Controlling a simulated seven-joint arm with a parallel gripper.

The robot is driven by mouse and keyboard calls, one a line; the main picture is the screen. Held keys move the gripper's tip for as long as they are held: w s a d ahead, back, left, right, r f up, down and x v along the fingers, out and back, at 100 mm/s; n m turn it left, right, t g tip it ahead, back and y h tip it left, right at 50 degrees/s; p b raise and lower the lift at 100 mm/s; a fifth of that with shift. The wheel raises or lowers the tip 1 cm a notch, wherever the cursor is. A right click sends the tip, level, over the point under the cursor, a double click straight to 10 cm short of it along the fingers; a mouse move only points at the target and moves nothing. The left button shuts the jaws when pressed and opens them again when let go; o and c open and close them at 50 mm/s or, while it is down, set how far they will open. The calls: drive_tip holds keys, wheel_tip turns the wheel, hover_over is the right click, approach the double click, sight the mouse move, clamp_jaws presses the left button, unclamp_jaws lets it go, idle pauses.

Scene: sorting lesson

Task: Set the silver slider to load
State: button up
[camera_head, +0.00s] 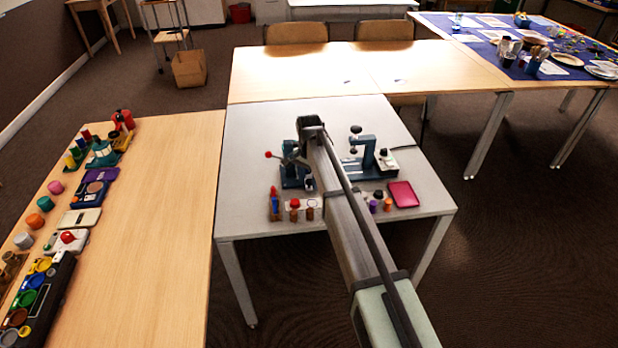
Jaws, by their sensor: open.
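I cannot make out a silver slider or a load mark at this size. Two dark bench devices stand on the grey table (245,140). The left device (290,183) has a lever with a red ball (268,154). The right device (369,150) has an upright post and a light part at its right. My arm reaches over the table from the lower right and bends down by the left device. My gripper (309,183) is small and dark there, partly lost against the device. It is open, and I cannot tell whether it touches anything.
Small coloured pieces stand along the front, with a pink-red tray (403,194) at the right. A wooden table (150,220) with coloured toys and devices is at the left. Pale tables (290,75) stand behind. The grey table's left back part is clear.

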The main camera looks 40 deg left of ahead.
clamp_jaws()
idle(0.3)
idle(0.3)
